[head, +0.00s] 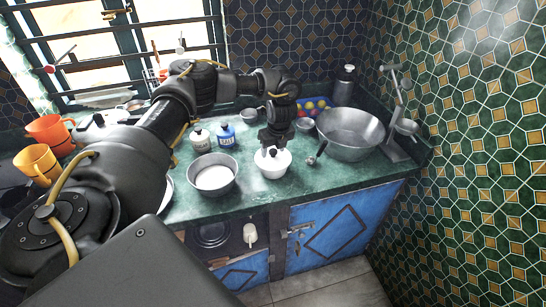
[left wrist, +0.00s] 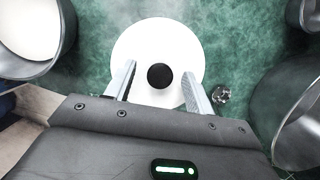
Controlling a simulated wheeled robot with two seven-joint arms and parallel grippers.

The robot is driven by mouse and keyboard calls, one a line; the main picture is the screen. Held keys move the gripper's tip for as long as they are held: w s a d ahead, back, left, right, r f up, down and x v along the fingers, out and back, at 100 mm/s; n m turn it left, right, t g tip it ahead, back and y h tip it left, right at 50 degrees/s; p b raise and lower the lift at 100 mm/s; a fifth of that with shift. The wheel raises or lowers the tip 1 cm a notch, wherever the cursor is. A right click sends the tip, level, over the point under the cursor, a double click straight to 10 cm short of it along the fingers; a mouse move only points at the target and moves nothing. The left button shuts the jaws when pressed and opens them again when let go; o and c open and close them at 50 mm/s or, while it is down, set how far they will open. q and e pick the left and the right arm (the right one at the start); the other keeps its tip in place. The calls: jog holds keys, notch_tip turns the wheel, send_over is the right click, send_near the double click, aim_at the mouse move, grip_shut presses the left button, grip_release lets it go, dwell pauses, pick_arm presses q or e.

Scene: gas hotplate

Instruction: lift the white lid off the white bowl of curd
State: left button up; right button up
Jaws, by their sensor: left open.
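The white bowl (head: 272,171) stands on the green counter with its white lid (head: 281,159) on top. In the left wrist view the round white lid (left wrist: 140,52) hides the bowl, and its dark round knob (left wrist: 160,76) shows in the middle. My left gripper (head: 275,149) points down over the lid. In the left wrist view the left gripper's two fingers (left wrist: 158,88) are apart, one on each side of the knob, and hold nothing. I cannot tell how far the fingertips are above the lid. My right gripper is not in view.
A metal pan with white contents (head: 213,177) stands left of the bowl. A large metal basin (head: 350,134) stands to the right, with a small dark-knobbed object (head: 318,152) between. White and blue jars (head: 226,135) stand behind. The counter's front edge is close to the bowl.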

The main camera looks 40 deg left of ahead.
pick_arm(q)
jog(key=shift+c, duration=0.4)
jog(key=c, duration=1)
